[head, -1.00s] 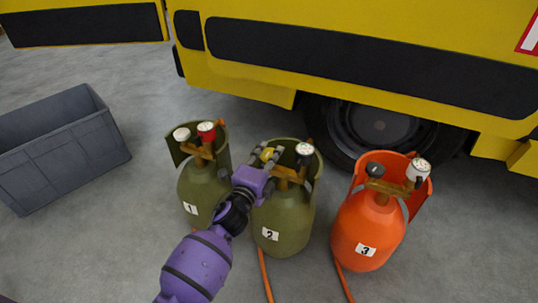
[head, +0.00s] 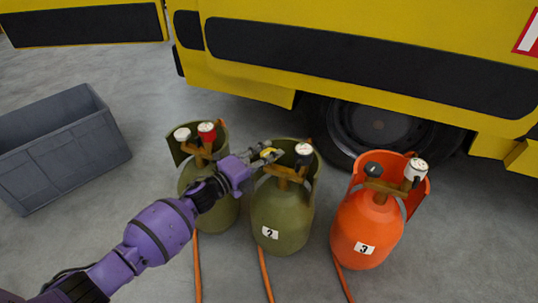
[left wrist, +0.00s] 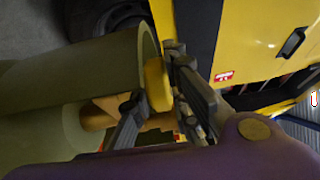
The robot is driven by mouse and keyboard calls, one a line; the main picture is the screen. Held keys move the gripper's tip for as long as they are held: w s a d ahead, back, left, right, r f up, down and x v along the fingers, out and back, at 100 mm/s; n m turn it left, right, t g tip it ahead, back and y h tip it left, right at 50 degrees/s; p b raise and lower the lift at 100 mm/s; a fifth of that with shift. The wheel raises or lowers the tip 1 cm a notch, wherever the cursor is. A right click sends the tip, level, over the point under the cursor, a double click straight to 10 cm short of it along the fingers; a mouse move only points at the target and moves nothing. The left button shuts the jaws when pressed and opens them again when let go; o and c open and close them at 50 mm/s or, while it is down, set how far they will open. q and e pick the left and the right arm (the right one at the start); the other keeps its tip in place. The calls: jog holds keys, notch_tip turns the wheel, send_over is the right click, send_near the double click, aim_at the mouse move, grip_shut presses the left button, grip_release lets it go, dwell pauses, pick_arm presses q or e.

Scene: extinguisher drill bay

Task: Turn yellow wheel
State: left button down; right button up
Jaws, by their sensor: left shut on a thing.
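The yellow wheel (head: 269,155) sits on the brass valve of the green cylinder numbered 2 (head: 280,222). My left gripper (head: 266,153) is shut on the yellow wheel, its arm coming in from the lower left. In the left wrist view the yellow wheel (left wrist: 157,82) shows between the two fingers, beside the brass valve (left wrist: 97,113) and the cylinder's green collar (left wrist: 95,65). The fingers hide part of the wheel. My right gripper is not in view.
A green cylinder with a red wheel (head: 207,131) stands left, partly behind my left arm. An orange cylinder (head: 365,232) stands right. A grey crate (head: 66,160) is at far left. A yellow vehicle (head: 380,30) closes off the back. Orange hoses run along the floor.

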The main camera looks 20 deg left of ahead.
pick_arm(q)
jog(key=shift+w+a+f+m+g+h+b, duration=0.1)
jog(key=shift+f+m+g+h+b, duration=0.05)
jog(key=shift+m+g+h+b, duration=0.8)
jog(key=shift+h, duration=0.55)
jog(key=shift+m+g+h+b, duration=0.45)
jog(key=shift+m+h+b, duration=0.2)
jog(key=shift+b, duration=0.15)
jog(key=shift+m+g+h+b, duration=0.25)
jog(key=shift+m+g+b, duration=0.05)
jog(key=shift+g+b, duration=0.1)
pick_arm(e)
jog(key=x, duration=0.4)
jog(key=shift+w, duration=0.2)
pick_arm(q)
jog(key=shift+r, duration=0.2)
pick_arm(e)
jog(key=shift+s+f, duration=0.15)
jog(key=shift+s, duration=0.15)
pick_arm(q)
jog(key=c, duration=2)
grip_release()
jog(key=shift+r, duration=0.1)
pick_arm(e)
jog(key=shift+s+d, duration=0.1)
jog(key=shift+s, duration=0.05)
